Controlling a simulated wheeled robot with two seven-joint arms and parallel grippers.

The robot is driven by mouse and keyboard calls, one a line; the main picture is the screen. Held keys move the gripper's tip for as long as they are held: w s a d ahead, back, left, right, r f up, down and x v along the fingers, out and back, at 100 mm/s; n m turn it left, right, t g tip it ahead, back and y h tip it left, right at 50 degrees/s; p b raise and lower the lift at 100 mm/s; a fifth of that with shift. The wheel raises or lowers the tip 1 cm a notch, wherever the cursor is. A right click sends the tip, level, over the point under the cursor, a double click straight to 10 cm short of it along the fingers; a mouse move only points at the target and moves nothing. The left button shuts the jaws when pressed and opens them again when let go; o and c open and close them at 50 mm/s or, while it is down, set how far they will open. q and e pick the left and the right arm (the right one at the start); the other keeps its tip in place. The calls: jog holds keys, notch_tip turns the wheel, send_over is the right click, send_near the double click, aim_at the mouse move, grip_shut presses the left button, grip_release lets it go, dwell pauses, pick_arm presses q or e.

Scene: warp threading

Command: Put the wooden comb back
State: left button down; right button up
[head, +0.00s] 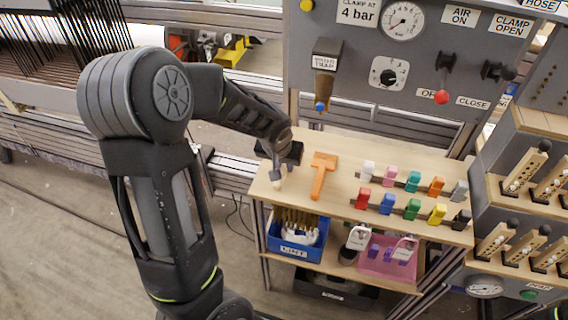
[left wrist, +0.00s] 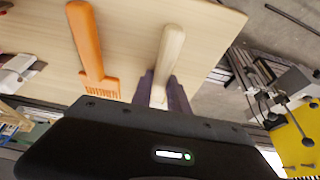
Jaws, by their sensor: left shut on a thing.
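The wooden comb, pale and light-coloured, shows in the left wrist view (left wrist: 170,48) with its handle pointing away from the gripper. In the head view only a small pale end of it (head: 277,185) shows below the fingers. My left gripper (head: 279,163) is at the left end of the wooden shelf top. It is shut on the comb, with dark fingers on both sides of it in the wrist view (left wrist: 165,92). The comb's teeth are hidden by the gripper. I cannot tell whether the comb touches the shelf. My right gripper is not in view.
An orange comb (head: 323,175) lies just right of the left gripper. Several coloured clips (head: 411,182) stand in two rows farther right. A blue bin (head: 298,249) and a pink bin (head: 386,268) sit on the lower shelf. A grey gauge panel (head: 440,60) rises behind.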

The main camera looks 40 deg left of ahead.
pick_arm(q)
jog(key=shift+f, duration=0.1)
jog(key=c, duration=1.2)
grip_release()
jog(key=shift+o, duration=0.2)
jog(key=o, duration=0.4)
jog(key=shift+c, duration=0.2)
jog(key=shift+w+p+v, duration=0.15)
jog(key=shift+p+v, duration=1.05)
jog(key=shift+v, duration=1.2)
jog(key=shift+w+p+v, duration=0.1)
jog(key=shift+p+v, duration=1.1)
jog(key=shift+v, duration=1.2)
